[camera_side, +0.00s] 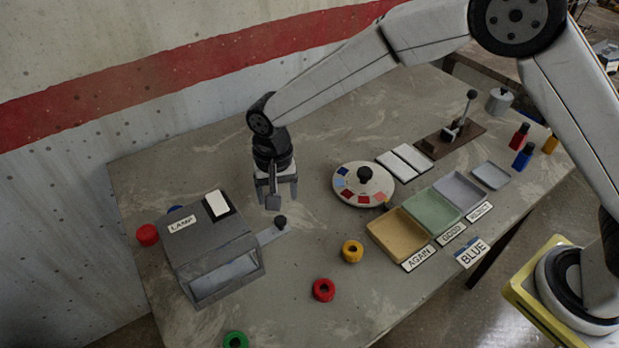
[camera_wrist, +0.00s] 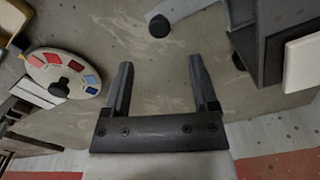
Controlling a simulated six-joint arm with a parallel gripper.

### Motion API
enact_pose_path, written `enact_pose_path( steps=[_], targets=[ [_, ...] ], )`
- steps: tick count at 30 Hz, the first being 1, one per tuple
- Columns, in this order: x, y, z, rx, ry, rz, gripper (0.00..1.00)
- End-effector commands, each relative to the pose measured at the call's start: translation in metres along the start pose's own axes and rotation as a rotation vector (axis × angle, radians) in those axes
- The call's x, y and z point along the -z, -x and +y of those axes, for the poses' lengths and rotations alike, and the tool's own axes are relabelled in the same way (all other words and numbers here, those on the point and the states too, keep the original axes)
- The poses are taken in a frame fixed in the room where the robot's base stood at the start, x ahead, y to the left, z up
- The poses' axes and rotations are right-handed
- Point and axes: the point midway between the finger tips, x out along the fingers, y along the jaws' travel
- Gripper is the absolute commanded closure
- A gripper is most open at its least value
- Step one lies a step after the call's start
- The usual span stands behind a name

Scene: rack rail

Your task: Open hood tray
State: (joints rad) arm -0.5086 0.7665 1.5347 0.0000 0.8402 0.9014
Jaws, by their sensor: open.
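The grey hood (camera_side: 212,258) labelled LAMP stands at the left of the table in the side view; part of it shows at the upper right of the wrist view (camera_wrist: 262,40). A flat light-grey tray (camera_side: 269,235) sticks out of its right side. A black knob (camera_side: 280,221) stands at the tray's outer end. My gripper (camera_side: 276,197) is open and empty, pointing down behind the knob in the side view. In the wrist view the knob (camera_wrist: 159,26) lies beyond my open fingertips (camera_wrist: 160,62), apart from them.
A round colour dial (camera_side: 363,184) stands right of my gripper. Yellow (camera_side: 352,251), red (camera_side: 323,290) and green (camera_side: 235,340) rings lie in front. Tan (camera_side: 397,234), green (camera_side: 432,211) and grey (camera_side: 460,191) trays stand farther right. A red button (camera_side: 147,235) is left of the hood.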

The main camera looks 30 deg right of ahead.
Motion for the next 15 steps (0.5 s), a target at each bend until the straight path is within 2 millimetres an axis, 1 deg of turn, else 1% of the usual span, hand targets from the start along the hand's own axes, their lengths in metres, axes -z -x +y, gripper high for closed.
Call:
enact_pose_path(
  steps=[8,15],
  targets=[
    [0.0,-0.023,0.001,-0.002,0.0,-0.002,0.24],
    [0.0,-0.053,0.001,-0.002,0.0,-0.001,0.24]
  ],
)
